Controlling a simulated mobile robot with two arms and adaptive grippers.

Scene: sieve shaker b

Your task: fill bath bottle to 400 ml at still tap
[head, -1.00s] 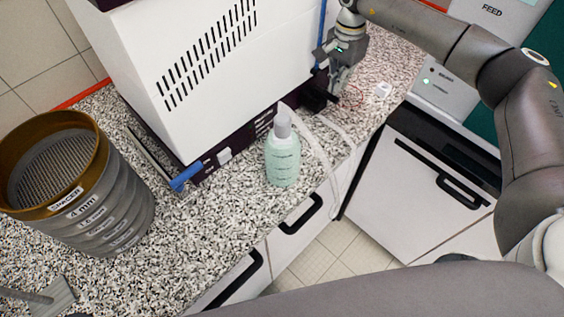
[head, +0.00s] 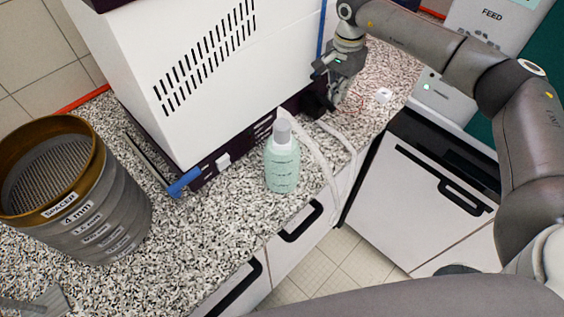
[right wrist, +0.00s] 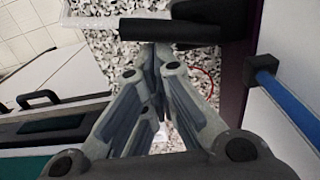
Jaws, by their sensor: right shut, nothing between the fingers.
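The bath bottle (head: 282,168), pale green and translucent with a grey cap, stands upright on the speckled counter in front of the white still housing (head: 215,65). A pale tube (head: 322,160) runs close beside it; whether it enters the bottle cannot be told. My right gripper (head: 325,103) is shut and empty near the still's dark lower front, behind and right of the bottle. In the right wrist view its closed fingers (right wrist: 155,55) point at a black bar-shaped part (right wrist: 170,28); contact cannot be told. The liquid level is unclear. My left gripper is out of view.
A labelled sieve stack (head: 85,205) stands at left on the counter (head: 205,230). A blue-ended part (head: 184,182) juts out at the still's lower left corner. A small white block (head: 383,95) lies right of my gripper. The counter's front edge is close to the bottle.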

